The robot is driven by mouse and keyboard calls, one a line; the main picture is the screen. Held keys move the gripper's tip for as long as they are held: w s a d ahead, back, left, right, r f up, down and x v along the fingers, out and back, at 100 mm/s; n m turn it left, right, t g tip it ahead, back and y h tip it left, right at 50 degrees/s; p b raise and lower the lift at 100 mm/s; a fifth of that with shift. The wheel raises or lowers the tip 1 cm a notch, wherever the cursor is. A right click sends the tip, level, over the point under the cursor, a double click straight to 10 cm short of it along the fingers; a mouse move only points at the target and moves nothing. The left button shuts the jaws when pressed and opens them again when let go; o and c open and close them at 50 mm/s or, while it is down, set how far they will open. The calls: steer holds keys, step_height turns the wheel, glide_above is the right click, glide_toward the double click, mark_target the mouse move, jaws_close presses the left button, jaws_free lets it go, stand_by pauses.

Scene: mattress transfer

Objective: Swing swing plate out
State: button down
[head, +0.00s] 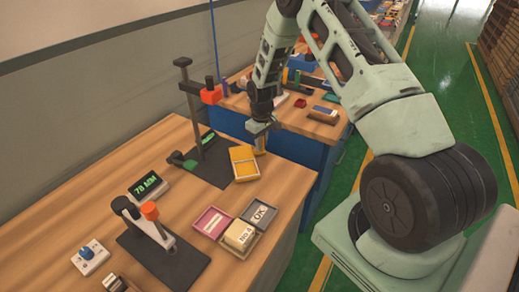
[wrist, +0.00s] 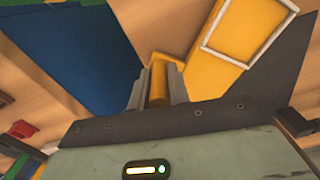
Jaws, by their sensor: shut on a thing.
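The yellow swing plate (head: 243,163) sits at the foot of the dark stand near the bench's right side. It also shows in the wrist view (wrist: 215,40), with a white raised frame on it. My gripper (head: 259,148) is at the plate's right side. In the wrist view, my gripper (wrist: 158,82) is shut on a yellow upright piece, which looks like the plate's handle. Whether the handle joins the plate is partly hidden by my fingers.
A dark post (head: 189,95) with a red-orange clamp stands behind the plate on a dark base. A pink tray (head: 211,222), an OK tray (head: 259,213) and a display reading 78 MM (head: 148,186) are nearer. A blue cabinet (head: 288,148) stands beyond the bench's right edge.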

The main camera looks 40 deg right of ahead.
steer(key=w+n, duration=0.1)
steer(key=w+d+n+b, duration=0.1)
steer(key=n, duration=0.1)
steer(key=shift+w+d+n, duration=0.1)
steer(key=shift+d+n, duration=0.2)
steer(key=shift+w+d+r+n+b, duration=0.1)
steer(key=shift+w+d+n+b, duration=0.1)
steer(key=shift+w+n, duration=0.5)
steer(key=shift+w+d+n+b, duration=0.15)
steer(key=shift+w+n, duration=0.25)
steer(key=shift+n, duration=0.6)
steer(key=c, duration=1.3)
jaws_free()
step_height(320, 180, up, 17)
steer(key=b, duration=0.2)
steer(key=shift+r+b, duration=0.2)
steer(key=shift+b, duration=0.15)
